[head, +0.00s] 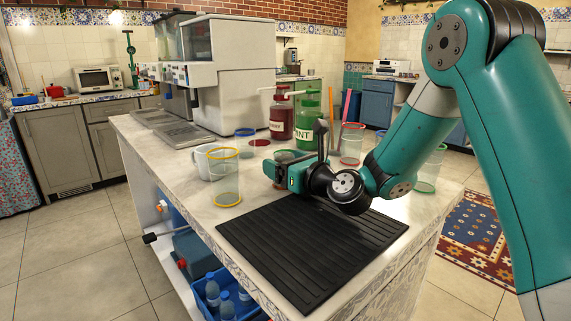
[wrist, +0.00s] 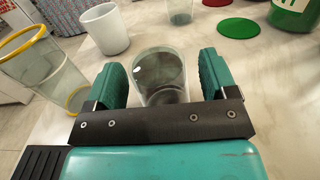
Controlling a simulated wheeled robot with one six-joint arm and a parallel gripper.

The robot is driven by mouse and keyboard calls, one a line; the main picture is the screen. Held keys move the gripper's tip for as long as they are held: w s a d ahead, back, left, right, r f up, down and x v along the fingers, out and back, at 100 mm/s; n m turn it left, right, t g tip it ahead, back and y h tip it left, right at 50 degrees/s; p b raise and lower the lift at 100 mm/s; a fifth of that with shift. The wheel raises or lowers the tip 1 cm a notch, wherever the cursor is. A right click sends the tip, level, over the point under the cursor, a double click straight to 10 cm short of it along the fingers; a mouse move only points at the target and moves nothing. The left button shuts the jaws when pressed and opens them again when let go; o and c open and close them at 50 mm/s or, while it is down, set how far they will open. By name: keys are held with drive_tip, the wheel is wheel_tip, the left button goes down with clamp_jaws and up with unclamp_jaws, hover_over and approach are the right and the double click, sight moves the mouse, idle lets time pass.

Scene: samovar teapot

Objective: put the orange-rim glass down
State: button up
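My gripper (wrist: 162,72) is low over the counter, left of my forearm in the head view (head: 295,172). In the wrist view, a clear glass (wrist: 160,80) is between its fingers, with a narrow gap on each side. It looks upright; its base is partly hidden by the gripper, and I cannot make out an orange rim on it. A tall glass with a yellow-orange rim (head: 225,178) stands on the counter left of my gripper, apart from it; it also shows at the left of the wrist view (wrist: 45,72). A glass with an orange-red rim (head: 351,147) stands behind my gripper.
A white mug (head: 204,163) stands behind the yellow-orange-rim glass. A black ribbed mat (head: 310,250) lies in front of my gripper. A red coaster (head: 262,142), a green coaster (wrist: 238,28), red (head: 281,117) and green (head: 307,121) bottles and a drinks machine (head: 235,80) are farther back.

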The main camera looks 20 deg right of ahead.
drive_tip(key=shift+r, duration=0.15)
drive_tip(key=b+v, duration=0.2)
drive_tip(key=v, duration=0.2)
drive_tip(key=b+v, duration=0.2)
drive_tip(key=v, duration=0.3)
drive_tip(key=shift+s+d+f, duration=0.15)
drive_tip(key=shift+s+f, duration=0.1)
drive_tip(key=b+v, duration=0.2)
drive_tip(key=b, duration=0.1)
drive_tip(key=shift+s+r, duration=0.15)
drive_tip(key=shift+r, duration=0.05)
drive_tip(key=shift+s, duration=0.1)
drive_tip(key=shift+r, duration=0.15)
